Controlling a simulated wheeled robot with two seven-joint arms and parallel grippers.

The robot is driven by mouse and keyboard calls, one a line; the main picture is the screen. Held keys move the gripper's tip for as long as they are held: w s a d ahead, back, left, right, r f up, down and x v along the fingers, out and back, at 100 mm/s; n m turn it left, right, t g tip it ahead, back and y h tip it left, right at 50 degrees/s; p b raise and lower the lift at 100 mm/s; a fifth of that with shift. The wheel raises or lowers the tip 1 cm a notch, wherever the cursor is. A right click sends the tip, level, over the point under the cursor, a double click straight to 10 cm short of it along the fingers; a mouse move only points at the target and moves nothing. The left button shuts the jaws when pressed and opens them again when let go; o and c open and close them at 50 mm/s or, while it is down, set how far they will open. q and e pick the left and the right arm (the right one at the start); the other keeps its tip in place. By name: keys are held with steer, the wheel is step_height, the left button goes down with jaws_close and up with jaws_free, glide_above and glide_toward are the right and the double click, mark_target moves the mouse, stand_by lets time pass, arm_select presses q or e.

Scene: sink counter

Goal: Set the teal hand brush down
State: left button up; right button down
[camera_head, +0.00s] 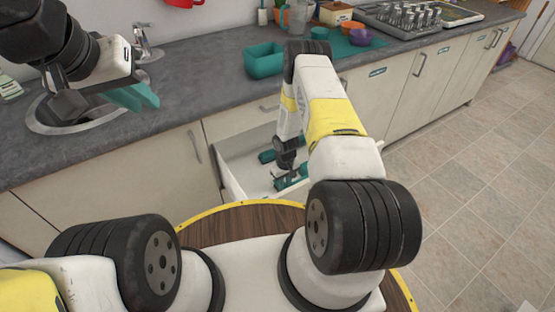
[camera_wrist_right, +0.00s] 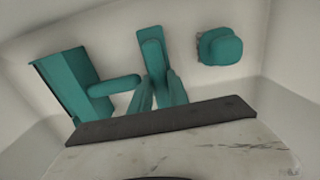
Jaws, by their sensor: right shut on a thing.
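The teal hand brush (camera_wrist_right: 152,48) is in the middle of the right wrist view. Its handle runs toward me between the teal fingers of my right gripper (camera_wrist_right: 157,88), which is shut on it. In the head view my right arm reaches down into the open drawer, with the gripper (camera_head: 287,170) low inside. The arm and gripper partly hide the brush there, and I cannot tell whether it touches the drawer floor. My left gripper (camera_head: 138,97) hangs over the sink, its teal fingers close together and holding nothing that I can see.
The white drawer (camera_head: 229,183) stands open below the counter. A teal piece with a handle (camera_wrist_right: 68,82) lies left of the brush and a rounded teal piece (camera_wrist_right: 220,46) to its right. A teal bin (camera_head: 264,62) and purple bowl (camera_head: 359,37) stand on the counter.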

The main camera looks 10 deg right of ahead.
steer(key=c, duration=1.5)
jaws_free()
steer(key=shift+f, duration=0.1)
steer(key=shift+c, duration=0.2)
